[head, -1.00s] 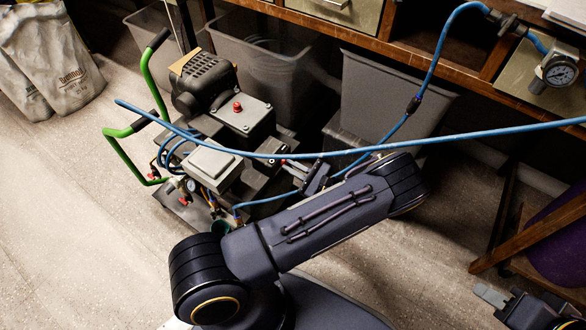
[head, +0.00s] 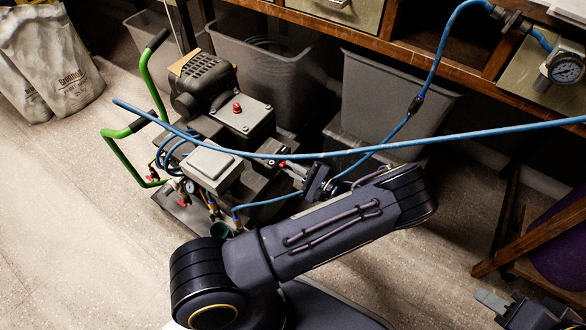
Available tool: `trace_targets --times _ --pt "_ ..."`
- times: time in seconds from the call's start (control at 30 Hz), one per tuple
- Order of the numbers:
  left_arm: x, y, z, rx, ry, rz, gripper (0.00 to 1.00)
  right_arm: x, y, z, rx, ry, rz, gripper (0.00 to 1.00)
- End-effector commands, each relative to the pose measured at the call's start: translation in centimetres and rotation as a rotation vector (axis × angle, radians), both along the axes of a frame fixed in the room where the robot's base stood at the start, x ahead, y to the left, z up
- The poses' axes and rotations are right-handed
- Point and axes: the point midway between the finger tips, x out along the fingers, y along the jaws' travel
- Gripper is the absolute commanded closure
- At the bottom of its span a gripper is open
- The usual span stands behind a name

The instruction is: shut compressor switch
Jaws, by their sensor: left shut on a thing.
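The compressor (head: 205,85) stands at the left centre, with a dark motor, a grey box, hoses and a green-handled frame. My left gripper (head: 285,166) is at the compressor's right side, shut on a small red part (head: 283,163). The fingers hide most of that part, so I cannot tell whether it is the switch. My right gripper (head: 490,299) is at the lower right edge, away from the compressor; its jaw opening cannot be made out.
A blue hose (head: 450,138) crosses above the compressor and my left arm. Grey bins (head: 385,100) stand behind, under a wooden bench (head: 395,52). A pressure gauge (head: 565,69) hangs at the upper right. Paper sacks (head: 45,65) lean at the left. The left floor is clear.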

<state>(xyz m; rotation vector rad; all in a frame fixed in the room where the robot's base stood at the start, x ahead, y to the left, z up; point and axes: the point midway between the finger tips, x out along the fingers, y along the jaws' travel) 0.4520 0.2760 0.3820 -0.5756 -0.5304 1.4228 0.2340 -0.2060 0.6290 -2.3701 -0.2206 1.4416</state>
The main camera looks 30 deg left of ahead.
Motion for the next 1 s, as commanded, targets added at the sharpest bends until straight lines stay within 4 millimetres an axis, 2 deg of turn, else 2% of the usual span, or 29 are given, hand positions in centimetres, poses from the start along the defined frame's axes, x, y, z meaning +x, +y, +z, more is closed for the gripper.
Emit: trace_targets --times 0.2,0.23,0.37,0.77,1.0 --pt "0.0 0.3 0.3 0.009 -0.001 0.004 1.0 0.0 0.0 0.0 0.0 0.0 0.0 0.64" --pt "0.0 0.3 0.3 0.009 -0.001 0.004 0.87 0.0 0.0 0.0 0.0 0.0 0.0 0.64" --pt "0.0 0.3 0.2 0.008 0.0 0.004 0.7 0.0 0.0 0.0 0.0 0.0 0.0 0.64" --pt "0.0 -0.3 0.1 0.002 0.002 0.002 0.69 0.0 0.0 0.2 0.0 0.0 0.0 0.64" --pt "-0.3 -3.9 0.2 0.003 0.001 0.0 0.69 0.0 0.0 1.1 0.0 0.0 0.0 0.64"
